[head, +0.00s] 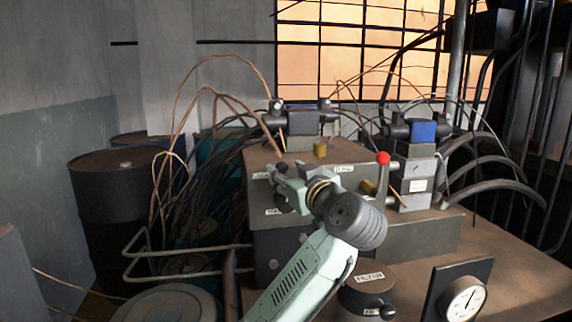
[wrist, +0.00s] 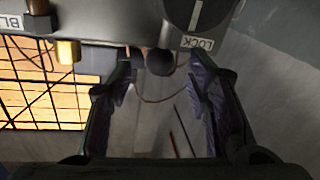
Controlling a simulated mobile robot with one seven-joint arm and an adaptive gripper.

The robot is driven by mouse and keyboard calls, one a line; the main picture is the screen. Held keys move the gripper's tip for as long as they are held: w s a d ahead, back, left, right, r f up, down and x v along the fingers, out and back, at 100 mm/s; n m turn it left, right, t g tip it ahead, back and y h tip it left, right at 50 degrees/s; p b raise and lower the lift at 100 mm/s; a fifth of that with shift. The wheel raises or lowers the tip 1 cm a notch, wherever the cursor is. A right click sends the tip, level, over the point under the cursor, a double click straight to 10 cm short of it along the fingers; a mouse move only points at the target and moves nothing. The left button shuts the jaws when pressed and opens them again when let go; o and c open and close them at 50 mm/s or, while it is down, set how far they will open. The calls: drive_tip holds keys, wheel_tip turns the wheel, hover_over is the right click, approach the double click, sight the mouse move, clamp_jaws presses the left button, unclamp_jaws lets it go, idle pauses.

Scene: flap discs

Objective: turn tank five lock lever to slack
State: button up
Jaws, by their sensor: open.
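In the wrist view a dark round dial (wrist: 205,12) with a white line and a LOCK label sits on a grey block at the top. A black ball knob (wrist: 160,61), which looks like the lever's end, shows between the fingertips of my gripper (wrist: 158,85). The fingers are open on either side of it, with gaps. I cannot tell its depth or whether it belongs to the LOCK dial. In the head view my gripper (head: 287,178) is at the left front of the grey block (head: 258,158); my wrist hides part of that face. No tank number is readable.
A red-knobbed lever (head: 383,158) stands right of my wrist. A black-knobbed cylinder labelled FILTER (head: 368,279) and a gauge (head: 463,299) are in front. A brass fitting (wrist: 68,52) hangs beside the left finger. Hoses and dark drums (head: 115,190) crowd the left.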

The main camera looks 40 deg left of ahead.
drive_tip(key=shift+x, duration=0.8)
drive_tip(key=shift+c, duration=0.2)
clamp_jaws()
